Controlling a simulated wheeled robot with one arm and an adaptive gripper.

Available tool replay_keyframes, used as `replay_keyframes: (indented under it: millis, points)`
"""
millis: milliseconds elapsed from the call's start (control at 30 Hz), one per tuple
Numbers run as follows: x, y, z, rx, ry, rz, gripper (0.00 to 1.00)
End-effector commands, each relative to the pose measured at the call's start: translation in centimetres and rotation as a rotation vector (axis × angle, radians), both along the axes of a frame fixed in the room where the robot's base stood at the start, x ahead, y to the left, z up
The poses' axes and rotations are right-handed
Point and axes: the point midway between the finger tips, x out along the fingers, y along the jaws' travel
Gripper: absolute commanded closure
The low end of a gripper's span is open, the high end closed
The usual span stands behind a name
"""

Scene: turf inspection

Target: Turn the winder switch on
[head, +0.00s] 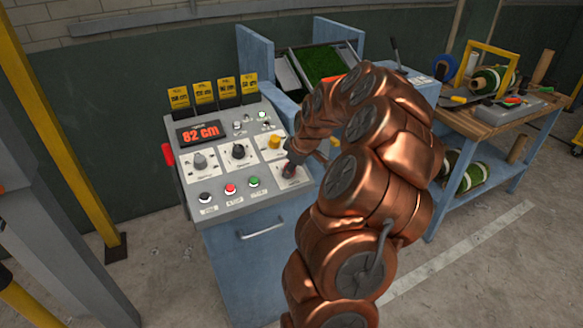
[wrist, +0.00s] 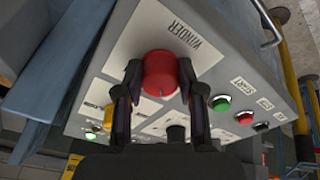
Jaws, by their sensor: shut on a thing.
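The winder switch is a round red knob (wrist: 160,70) on a white plate marked WINDER (wrist: 180,38) in the wrist view. My gripper (wrist: 159,78) has one finger on each side of the knob and is shut on it. In the head view my gripper (head: 289,168) reaches down to the lower right plate of the grey control panel (head: 222,196). My gripper and arm hide most of the knob there. I cannot tell which position the knob points to.
The panel also carries a yellow knob (head: 274,142), a black knob (head: 239,151), a grey knob (head: 201,161), a red button (head: 230,189), a green button (head: 253,181) and a display reading 82 cm (head: 200,133). A red lever (head: 167,154) is at its left side. A workbench (head: 490,125) stands right.

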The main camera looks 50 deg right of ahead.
Motion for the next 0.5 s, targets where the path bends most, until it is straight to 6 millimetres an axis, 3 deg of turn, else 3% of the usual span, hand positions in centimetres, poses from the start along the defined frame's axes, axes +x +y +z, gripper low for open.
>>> replay_keyframes:
  millis: [500]
  points:
    - [-0.07,0.0,-0.66,0.041,-0.014,-0.123,0.96]
